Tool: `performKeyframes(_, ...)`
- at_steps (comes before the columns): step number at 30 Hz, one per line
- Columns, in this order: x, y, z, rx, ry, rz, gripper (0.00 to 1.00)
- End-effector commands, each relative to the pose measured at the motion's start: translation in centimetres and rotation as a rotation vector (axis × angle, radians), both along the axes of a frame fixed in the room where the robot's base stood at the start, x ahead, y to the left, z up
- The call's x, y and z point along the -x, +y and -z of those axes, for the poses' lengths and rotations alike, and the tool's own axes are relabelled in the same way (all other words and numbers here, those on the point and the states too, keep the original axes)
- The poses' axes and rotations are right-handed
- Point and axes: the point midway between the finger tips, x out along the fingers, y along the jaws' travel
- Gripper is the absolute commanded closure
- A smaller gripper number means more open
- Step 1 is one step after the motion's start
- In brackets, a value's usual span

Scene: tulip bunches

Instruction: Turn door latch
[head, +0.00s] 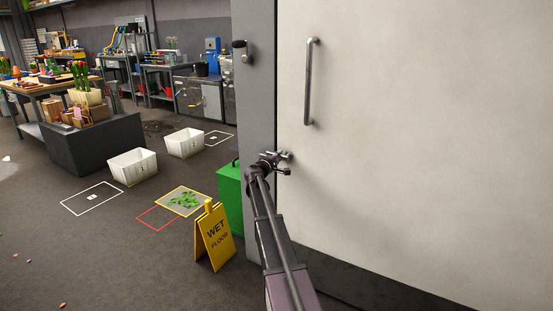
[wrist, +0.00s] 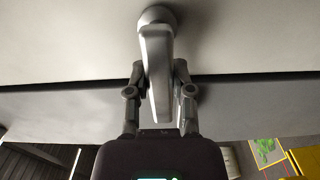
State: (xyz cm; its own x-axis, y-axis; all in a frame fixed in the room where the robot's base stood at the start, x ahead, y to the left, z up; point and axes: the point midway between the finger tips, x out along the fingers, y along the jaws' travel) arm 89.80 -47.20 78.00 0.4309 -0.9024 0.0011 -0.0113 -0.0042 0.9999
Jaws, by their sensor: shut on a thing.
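The white door (head: 430,120) fills the right of the head view, standing against its grey frame (head: 259,100). The door latch (wrist: 156,50) is a grey lever on a round boss in the wrist view, pointing down the picture toward me. My gripper (wrist: 159,72) has one finger on each side of the lever and is shut on it. In the head view my gripper (head: 270,160) is at the door's left edge, below the long vertical handle (head: 311,82). It mostly hides the latch there.
A green box (head: 229,197) and a yellow wet floor sign (head: 213,238) stand just left of my arm. White bins (head: 133,167), a dark planter block (head: 98,146) and workbenches lie further left. Floor markings and green leaves lie between. Open floor is at lower left.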

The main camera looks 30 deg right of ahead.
Motion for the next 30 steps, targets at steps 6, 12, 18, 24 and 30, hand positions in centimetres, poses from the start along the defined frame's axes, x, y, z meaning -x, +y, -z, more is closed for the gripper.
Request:
performKeyframes(6,0.1,0.0,0.0,-0.001,-0.002,0.007,1.00)
performKeyframes(12,-0.1,0.5,0.0,-0.001,-0.002,0.002,0.37)
performKeyframes(18,-0.4,1.0,0.0,-0.001,-0.002,-0.007,0.34)
performKeyframes(24,-0.5,1.2,0.0,0.000,-0.001,-0.010,0.34)
performKeyframes(30,-0.1,1.9,0.0,-0.001,-0.001,-0.010,0.34)
